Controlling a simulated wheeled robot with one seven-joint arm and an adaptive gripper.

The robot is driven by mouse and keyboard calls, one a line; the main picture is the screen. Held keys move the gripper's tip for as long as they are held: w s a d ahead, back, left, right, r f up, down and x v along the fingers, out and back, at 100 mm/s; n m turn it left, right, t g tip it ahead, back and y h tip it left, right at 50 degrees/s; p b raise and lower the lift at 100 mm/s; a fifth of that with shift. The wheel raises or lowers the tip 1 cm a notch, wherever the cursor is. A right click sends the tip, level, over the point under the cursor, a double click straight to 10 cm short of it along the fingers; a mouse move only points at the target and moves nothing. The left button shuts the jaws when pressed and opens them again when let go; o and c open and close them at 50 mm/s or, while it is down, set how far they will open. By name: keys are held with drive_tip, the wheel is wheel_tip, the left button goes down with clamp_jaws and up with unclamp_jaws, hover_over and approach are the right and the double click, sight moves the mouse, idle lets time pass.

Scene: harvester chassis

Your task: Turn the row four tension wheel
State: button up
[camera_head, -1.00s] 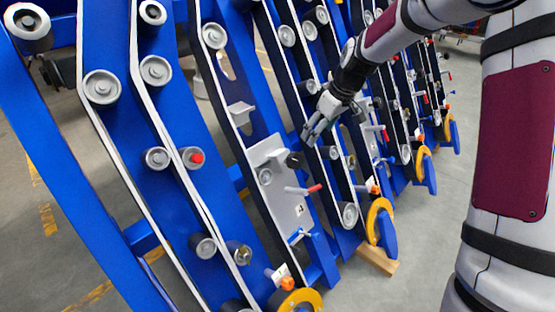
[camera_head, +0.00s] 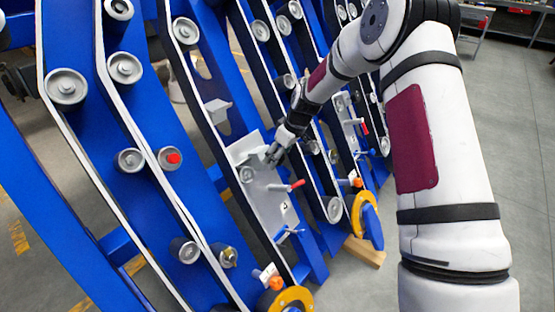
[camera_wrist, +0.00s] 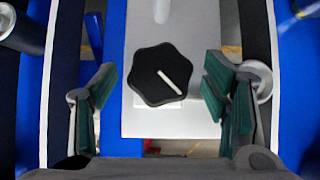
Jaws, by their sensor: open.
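A black star-shaped tension wheel (camera_wrist: 174,62) with a pale mark across its face shows in the wrist view, in front of a grey plate (camera_wrist: 140,120). My gripper (camera_wrist: 160,82) is open, with one green-padded finger on each side of the wheel and a visible gap to it. In the head view my gripper (camera_head: 272,156) is at the upper part of the grey plate (camera_head: 262,205). It hides the wheel there. The plate's row label (camera_head: 285,206) is too small to read surely.
A red-tipped lever (camera_head: 297,185) and a blue-tipped lever (camera_head: 290,231) stick out from the plate below my gripper. Blue row frames with belts and rollers (camera_head: 124,68) stand on both sides. Yellow wheels (camera_head: 286,300) sit at the row bottoms. Open floor (camera_head: 490,130) lies right.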

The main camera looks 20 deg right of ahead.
drive_tip(key=shift+x, duration=1)
drive_tip(key=c, duration=1.2)
drive_tip(key=shift+o, duration=0.2)
drive_tip(key=shift+m, duration=0.3)
drive_tip(key=m+g+y+b, duration=0.1)
drive_tip(key=m+y, duration=0.2)
drive_tip(key=shift+f+g+b, duration=0.1)
drive_tip(key=shift+g+b, duration=0.2)
drive_tip(key=shift+b, duration=0.1)
drive_tip(key=m+y+b, duration=0.1)
drive_tip(key=m+y, duration=0.2)
drive_tip(key=m, duration=0.1)
drive_tip(key=shift+a+g, duration=0.1)
drive_tip(key=shift+g, duration=0.2)
